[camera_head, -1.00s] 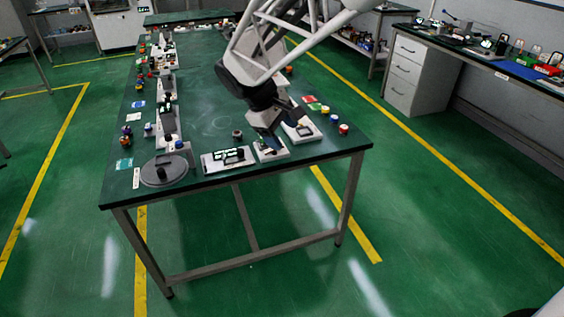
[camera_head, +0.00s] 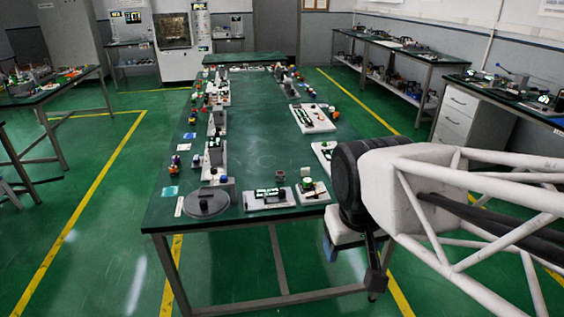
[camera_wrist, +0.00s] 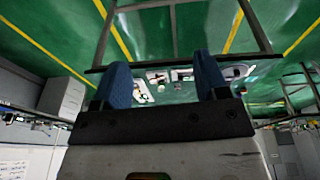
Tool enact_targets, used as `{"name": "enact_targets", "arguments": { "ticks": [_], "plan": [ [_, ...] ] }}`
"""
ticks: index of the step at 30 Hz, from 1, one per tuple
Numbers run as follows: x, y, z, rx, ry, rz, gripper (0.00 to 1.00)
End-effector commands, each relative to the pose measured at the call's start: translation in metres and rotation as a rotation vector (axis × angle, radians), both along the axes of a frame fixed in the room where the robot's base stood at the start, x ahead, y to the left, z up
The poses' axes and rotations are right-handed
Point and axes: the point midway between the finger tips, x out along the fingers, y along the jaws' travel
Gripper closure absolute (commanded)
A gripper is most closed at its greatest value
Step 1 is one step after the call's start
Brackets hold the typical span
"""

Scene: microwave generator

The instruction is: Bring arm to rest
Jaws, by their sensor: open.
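My arm comes in from the right in the head view, with its dark round joint in front of the table's right side. My gripper (camera_wrist: 163,82) shows in the wrist view as two blue fingers spread wide apart, with nothing between them. In the head view only a bit of blue finger shows low at the table's right front corner; the rest is hidden by my arm. The long green-topped table (camera_head: 262,150) bears several small devices. Beyond the open fingers, the wrist view shows white modules on it, apart from the fingers.
A round grey plate (camera_head: 207,203) and a white module with a dark display (camera_head: 268,197) stand at the table's front edge. A white board (camera_head: 312,118) lies at its right side. A drawer cabinet (camera_head: 468,130) stands at right. The green floor in front is clear.

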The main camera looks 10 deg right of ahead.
Motion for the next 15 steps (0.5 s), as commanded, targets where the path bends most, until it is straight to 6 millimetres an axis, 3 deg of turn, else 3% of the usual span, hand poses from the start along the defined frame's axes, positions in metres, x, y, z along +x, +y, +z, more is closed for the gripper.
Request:
{"name": "enact_targets", "arguments": {
  "ticks": [6,15],
  "plan": [
    [-0.0147,0.0033,-0.0033,0.037,-0.026,-0.041,0.33],
    [-0.0155,0.0036,-0.0035,0.040,-0.028,-0.044,0.33]
  ]
}}
